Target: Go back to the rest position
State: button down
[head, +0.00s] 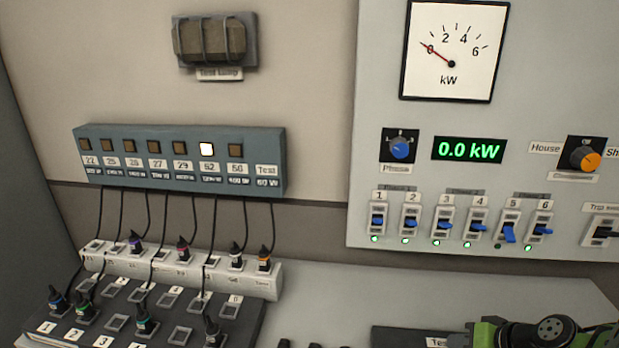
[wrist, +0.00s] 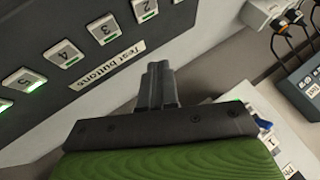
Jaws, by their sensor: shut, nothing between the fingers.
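My gripper (wrist: 158,85) shows in the wrist view with its dark fingers together and nothing between them. Its fingertips are over the bench, beside the panel of test buttons (wrist: 62,52), and I see no contact with a button. In the head view, part of my green and black arm (head: 545,335) shows at the bottom right edge. The fingertips are not visible there.
A grey panel (head: 375,285) carries a kW meter (head: 453,50) at zero, breakers and knobs. Left are a socket strip (head: 262,284) with plugs, a numbered patch board (head: 255,318) and a label box (head: 180,130) with lamp 52 lit. Cables hang between them.

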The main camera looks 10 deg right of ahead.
jog(key=a+r+n+g+h, duration=0.1)
jog(key=a+r, duration=0.2)
jog(key=a, duration=0.2)
jog(key=a+r+n+g, duration=0.1)
jog(key=a+r+n, duration=0.15)
jog(key=a, duration=0.35)
jog(key=s+a+r+h+p, duration=0.1)
jog(key=s+a+r, duration=0.3)
jog(key=s, duration=0.3)
jog(key=s+a+r+h+p, duration=0.1)
jog(key=s+a+r, duration=0.3)
jog(key=s+a, duration=0.2)
jog(key=shift+s+r+n, duration=0.15)
jog(key=shift+s+n, duration=0.3)
jog(key=shift+s, duration=0.6)
